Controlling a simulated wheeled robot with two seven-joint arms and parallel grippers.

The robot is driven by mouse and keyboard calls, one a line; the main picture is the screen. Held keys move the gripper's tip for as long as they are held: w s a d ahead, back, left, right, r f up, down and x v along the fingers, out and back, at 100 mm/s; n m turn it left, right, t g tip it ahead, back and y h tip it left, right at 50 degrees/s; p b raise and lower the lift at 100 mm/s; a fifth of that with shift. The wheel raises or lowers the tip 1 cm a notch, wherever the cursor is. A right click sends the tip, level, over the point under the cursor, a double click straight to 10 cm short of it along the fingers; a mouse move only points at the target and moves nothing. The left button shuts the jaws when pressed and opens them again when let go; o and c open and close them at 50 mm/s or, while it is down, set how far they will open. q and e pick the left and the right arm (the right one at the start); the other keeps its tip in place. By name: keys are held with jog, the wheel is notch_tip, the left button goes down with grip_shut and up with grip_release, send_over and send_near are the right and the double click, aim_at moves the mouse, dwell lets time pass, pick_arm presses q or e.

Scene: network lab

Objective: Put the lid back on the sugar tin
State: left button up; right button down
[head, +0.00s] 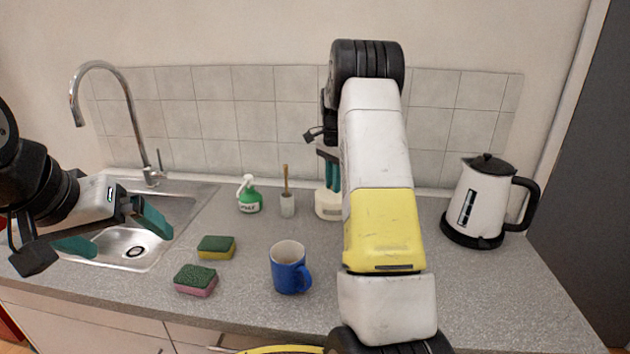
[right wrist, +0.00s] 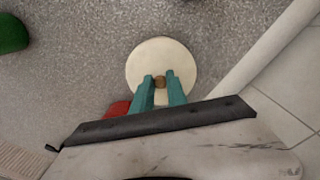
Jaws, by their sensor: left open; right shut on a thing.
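The cream sugar tin (head: 327,207) stands on the counter near the tiled wall, partly hidden behind my right arm. My right gripper (head: 331,186) points down at its top. In the right wrist view, the fingers of my right gripper (right wrist: 160,84) are shut on the brown knob of the round cream lid (right wrist: 162,57). The lid covers my view of the tin from above. I cannot tell whether the lid rests on the rim or hangs just over it. My left gripper (head: 115,235) is open and empty above the sink edge.
A blue mug (head: 288,268), two sponges (head: 216,247) (head: 195,280), a green spray bottle (head: 248,195) and a brush in a cup (head: 287,204) stand left of my right arm. A kettle (head: 480,203) is at right. A red thing (right wrist: 117,109) lies close by the lid.

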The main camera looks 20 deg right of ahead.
jog(key=shift+f, duration=0.1)
dwell(0.7)
jog(key=c, duration=1.2)
grip_release()
jog(key=shift+c, duration=0.2)
jog(key=shift+o, duration=0.3)
jog(key=o, duration=0.4)
jog(key=shift+r, duration=3.5)
grip_shut()
